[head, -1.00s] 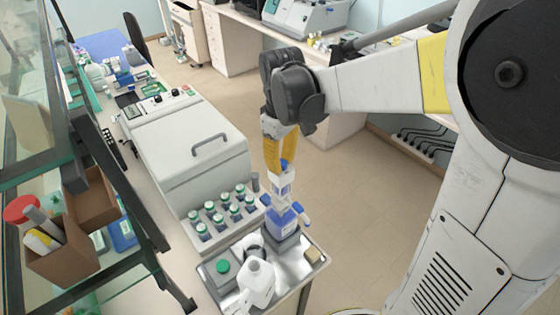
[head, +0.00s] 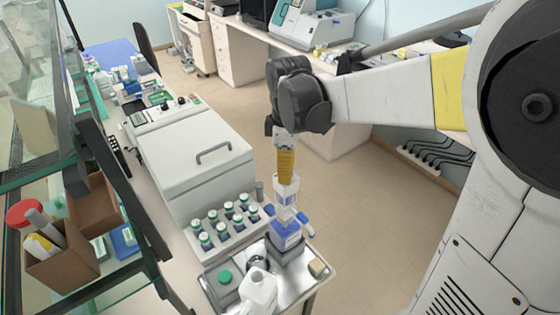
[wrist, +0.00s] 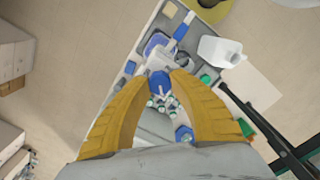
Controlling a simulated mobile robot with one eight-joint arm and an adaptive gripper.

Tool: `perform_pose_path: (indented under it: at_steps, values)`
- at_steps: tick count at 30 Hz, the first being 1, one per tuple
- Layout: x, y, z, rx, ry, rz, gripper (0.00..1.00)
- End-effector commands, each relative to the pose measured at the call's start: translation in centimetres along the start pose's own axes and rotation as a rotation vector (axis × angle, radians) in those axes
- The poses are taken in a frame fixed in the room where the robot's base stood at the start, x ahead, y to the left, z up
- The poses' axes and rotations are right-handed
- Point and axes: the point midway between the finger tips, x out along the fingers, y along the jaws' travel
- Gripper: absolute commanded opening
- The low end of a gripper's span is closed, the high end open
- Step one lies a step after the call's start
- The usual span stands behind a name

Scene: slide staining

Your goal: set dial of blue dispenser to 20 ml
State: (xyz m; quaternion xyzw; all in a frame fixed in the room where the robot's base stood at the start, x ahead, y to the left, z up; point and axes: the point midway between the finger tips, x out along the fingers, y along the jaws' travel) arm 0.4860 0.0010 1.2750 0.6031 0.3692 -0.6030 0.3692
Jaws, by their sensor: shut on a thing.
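The blue dispenser (head: 286,236) stands upright in a grey holder on a metal tray (head: 218,300). It has a blue bottle and a white upper part (head: 287,190). My gripper (head: 286,180) comes down from above with its yellow fingers closed around the top of the dispenser. In the wrist view the two yellow fingers (wrist: 163,76) flank a blue piece (wrist: 160,82) at the dispenser's top. The dial's marks and its setting are too small to read.
A white jug (head: 260,292), a green-capped bottle (head: 225,277) and a small tan block (head: 317,268) share the tray. A rack with several green-capped bottles (head: 228,208) stands behind it. A large white machine (head: 190,155) is further back. The floor at right is clear.

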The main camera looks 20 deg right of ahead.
Motion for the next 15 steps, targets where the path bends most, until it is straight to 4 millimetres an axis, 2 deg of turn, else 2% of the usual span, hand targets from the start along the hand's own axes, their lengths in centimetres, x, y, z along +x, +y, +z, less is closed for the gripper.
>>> perform_pose_path:
  at_steps: [10, 11, 12, 15]
  values:
    - [0.01, -0.02, 0.00, -0.001, 0.000, 0.000, 0.00]
    - [0.02, -0.02, 0.00, -0.001, 0.000, 0.000, 0.34]
    - [0.01, -0.02, 0.00, -0.001, 0.000, 0.000, 0.46]
    - [0.01, -0.01, 0.00, -0.001, 0.000, 0.000, 0.49]
